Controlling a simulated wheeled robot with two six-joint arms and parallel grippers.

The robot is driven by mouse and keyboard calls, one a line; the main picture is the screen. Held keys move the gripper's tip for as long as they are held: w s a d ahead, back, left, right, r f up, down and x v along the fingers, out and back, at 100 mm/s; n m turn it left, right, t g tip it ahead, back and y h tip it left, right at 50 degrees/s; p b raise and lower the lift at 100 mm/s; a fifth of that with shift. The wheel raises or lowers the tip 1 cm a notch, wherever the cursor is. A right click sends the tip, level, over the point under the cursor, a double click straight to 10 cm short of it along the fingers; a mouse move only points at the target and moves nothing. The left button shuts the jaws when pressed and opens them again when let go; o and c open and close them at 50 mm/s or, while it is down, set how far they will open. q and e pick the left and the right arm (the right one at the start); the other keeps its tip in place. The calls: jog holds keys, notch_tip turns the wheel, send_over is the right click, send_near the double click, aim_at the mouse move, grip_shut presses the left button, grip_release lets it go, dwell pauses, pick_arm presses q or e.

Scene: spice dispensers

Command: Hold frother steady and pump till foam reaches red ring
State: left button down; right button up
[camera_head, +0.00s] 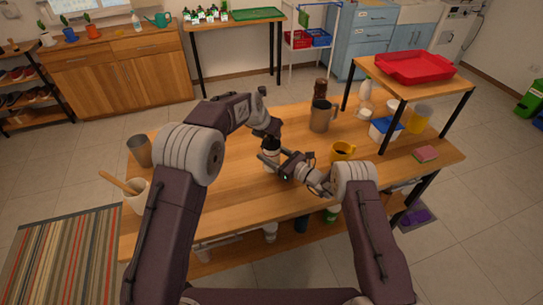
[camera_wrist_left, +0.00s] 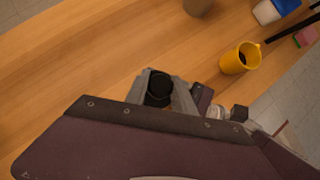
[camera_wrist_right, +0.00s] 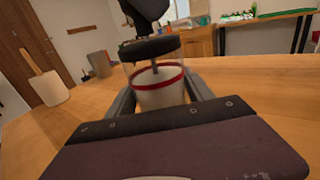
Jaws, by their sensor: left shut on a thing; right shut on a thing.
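The frother (camera_head: 270,158) stands upright on the wooden table, a clear beaker with a black lid, a plunger rod and a red ring (camera_wrist_right: 160,80). White liquid or foam (camera_wrist_right: 160,98) fills its lower part close to the ring; the exact level is hard to tell. My right gripper (camera_wrist_right: 158,100) is shut around the beaker, one finger on each side. It also shows low on the beaker in the head view (camera_head: 273,163). My left gripper (camera_wrist_left: 160,90) is shut on the black plunger knob (camera_wrist_left: 159,87) from above. In the head view the left gripper (camera_head: 268,136) partly hides the knob.
A yellow mug (camera_head: 342,152) and a grey-brown mug (camera_head: 321,117) stand right of the frother. A grey cup (camera_head: 139,151) and a pale crock with a wooden handle (camera_head: 136,194) are at the left edge. A raised shelf with a red tray (camera_head: 415,68) stands at right. The table's left middle is clear.

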pick_arm(q)
jog(key=c, duration=1)
grip_release()
jog(key=shift+r, duration=3.6)
